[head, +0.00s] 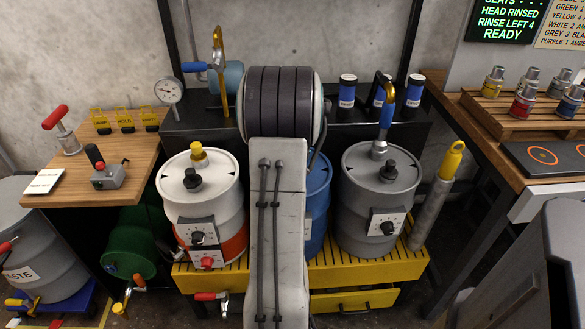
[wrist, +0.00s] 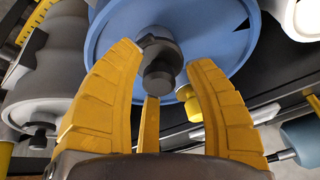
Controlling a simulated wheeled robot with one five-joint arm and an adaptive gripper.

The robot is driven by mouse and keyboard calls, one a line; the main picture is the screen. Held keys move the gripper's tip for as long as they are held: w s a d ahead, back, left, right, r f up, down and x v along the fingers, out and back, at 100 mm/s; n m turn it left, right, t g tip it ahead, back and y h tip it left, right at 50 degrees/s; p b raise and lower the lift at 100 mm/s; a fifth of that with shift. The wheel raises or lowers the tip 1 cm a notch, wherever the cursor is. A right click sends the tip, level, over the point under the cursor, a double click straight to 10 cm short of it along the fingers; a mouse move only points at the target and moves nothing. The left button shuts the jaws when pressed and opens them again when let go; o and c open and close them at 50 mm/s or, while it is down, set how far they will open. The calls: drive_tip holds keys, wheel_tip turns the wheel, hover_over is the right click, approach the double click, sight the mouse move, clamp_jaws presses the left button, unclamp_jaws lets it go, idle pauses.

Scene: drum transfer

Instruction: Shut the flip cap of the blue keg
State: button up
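The blue keg (head: 318,190) stands between two other kegs, mostly hidden behind my arm in the head view. In the wrist view its round blue top (wrist: 215,35) fills the upper middle. A dark fitting (wrist: 160,62) on that top lies between my yellow fingers. A small yellow piece (wrist: 188,95) shows at the keg's lower rim, partly behind the right finger. I cannot tell which of these is the flip cap, or how far it stands open. My gripper (wrist: 165,55) has its fingers spread on both sides of the dark fitting, with no clear contact. It is hidden in the head view.
A wooden side table (head: 133,155) is at left, a bench (head: 475,130) at right.

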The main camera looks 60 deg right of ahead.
clamp_jaws()
drive_tip(key=shift+d+r+p, duration=0.15)
drive_tip(key=shift+r+p, duration=0.1)
drive_tip(key=shift+p, duration=0.85)
drive_tip(key=shift+w+y+p, duration=0.1)
drive_tip(key=shift+y+p, duration=0.3)
drive_tip(key=shift+p, duration=0.15)
drive_tip(key=shift+w+d+f+g+y+p, duration=0.1)
drive_tip(key=shift+d+f+g+y+p, duration=0.1)
drive_tip(key=shift+g+y+p, duration=0.4)
drive_tip(key=shift+f+p, duration=0.3)
drive_tip(key=shift+p, duration=0.1)
drive_tip(key=shift+o, duration=0.8)
unclamp_jaws()
drive_tip(key=shift+r, duration=0.1)
